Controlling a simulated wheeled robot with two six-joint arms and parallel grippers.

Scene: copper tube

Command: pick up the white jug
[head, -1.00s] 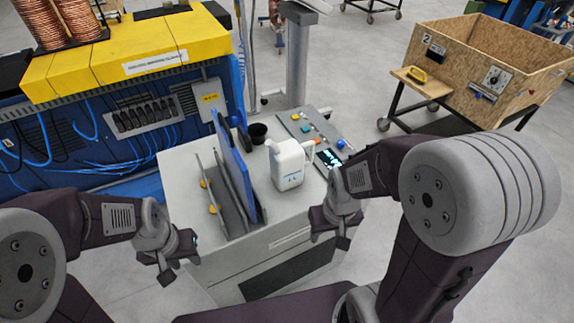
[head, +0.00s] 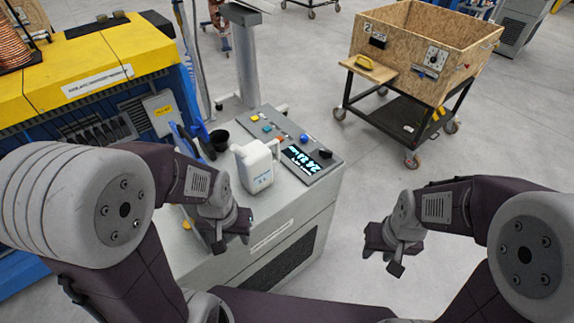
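The white jug (head: 256,168) stands upright on top of the grey cabinet (head: 300,196), left of the control panel. My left gripper (head: 232,238) is in front of the cabinet, nearer to me than the jug and a little to its left, apart from it. My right gripper (head: 394,256) is over the floor to the right of the cabinet, well away from the jug. Both grippers look empty, with a gap between the fingers. The lower part of the jug is in clear view.
Blue and grey upright boards, partly hidden by my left arm, stand on the cabinet's left. A control panel (head: 310,163) with buttons and a display lies right. A wooden crate (head: 400,75) on a cart stands back right.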

